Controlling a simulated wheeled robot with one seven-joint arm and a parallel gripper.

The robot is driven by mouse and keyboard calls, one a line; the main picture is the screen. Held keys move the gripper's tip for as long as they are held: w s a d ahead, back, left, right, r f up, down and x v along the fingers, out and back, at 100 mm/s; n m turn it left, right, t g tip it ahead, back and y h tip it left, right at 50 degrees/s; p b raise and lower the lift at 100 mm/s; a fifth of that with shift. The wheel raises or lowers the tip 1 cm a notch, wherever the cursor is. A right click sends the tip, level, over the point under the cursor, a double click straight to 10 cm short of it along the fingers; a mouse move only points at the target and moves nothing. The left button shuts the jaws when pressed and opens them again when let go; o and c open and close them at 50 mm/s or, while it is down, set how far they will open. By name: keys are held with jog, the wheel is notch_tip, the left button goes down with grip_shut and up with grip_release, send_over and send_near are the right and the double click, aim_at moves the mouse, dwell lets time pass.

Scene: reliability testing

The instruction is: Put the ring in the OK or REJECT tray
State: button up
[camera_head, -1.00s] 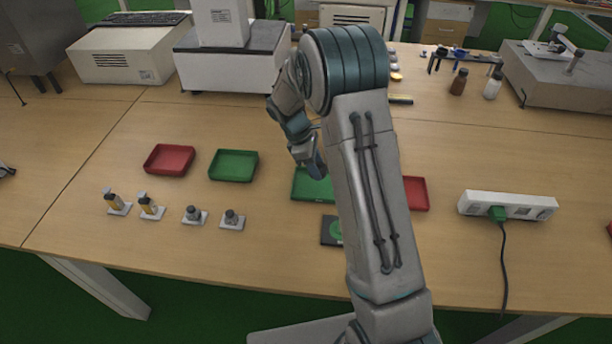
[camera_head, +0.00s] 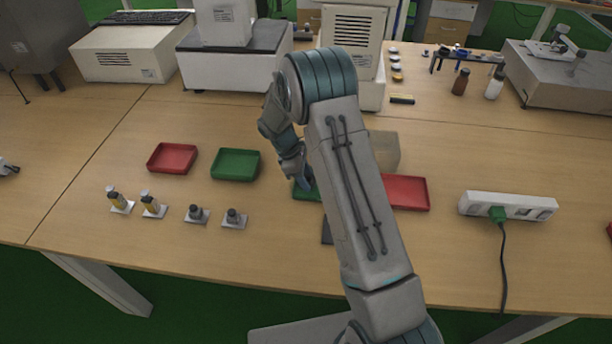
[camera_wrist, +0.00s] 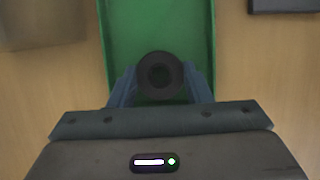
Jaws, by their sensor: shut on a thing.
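My gripper (camera_wrist: 160,88) is shut on a dark ring (camera_wrist: 144,73), held between its two blue fingers in the wrist view. The ring is over the green tray (camera_wrist: 117,30), seen from above; its height over the tray floor is hard to tell. In the head view my gripper (camera_head: 303,181) is at this right-hand green tray (camera_head: 308,195), which my arm mostly hides. A red tray (camera_head: 410,192) lies to the right of my arm, partly covered by it. The ring cannot be made out in the head view.
Another red tray (camera_head: 172,158) and green tray (camera_head: 235,165) lie at left. Several small fittings on white bases (camera_head: 235,222) stand in front of them. A tan box (camera_head: 385,150) is behind my arm. A white power strip (camera_head: 507,206) lies at right.

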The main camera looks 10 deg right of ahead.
jog(key=o, duration=1)
jog(key=shift+r, duration=0.1)
jog(key=v, duration=1.2)
jog(key=s+d+r+m, duration=0.2)
jog(key=s+r+m, duration=0.15)
jog(key=r, duration=0.25)
jog(key=shift+s+d+r+m+t+y+b, duration=0.1)
jog(key=shift+s+d+r+m+t+y, duration=1.3)
jog(key=shift+s, duration=3)
jog(key=shift+s+d+r+m+y+b, duration=0.2)
jog(key=shift+s+r+m, duration=0.65)
jog(key=shift+s+m, duration=2.5)
jog(key=shift+s+d+r+m+t+y+b, duration=0.1)
jog(key=shift+s+d+r+m+t+y, duration=0.85)
jog(key=shift+s, duration=4.45)
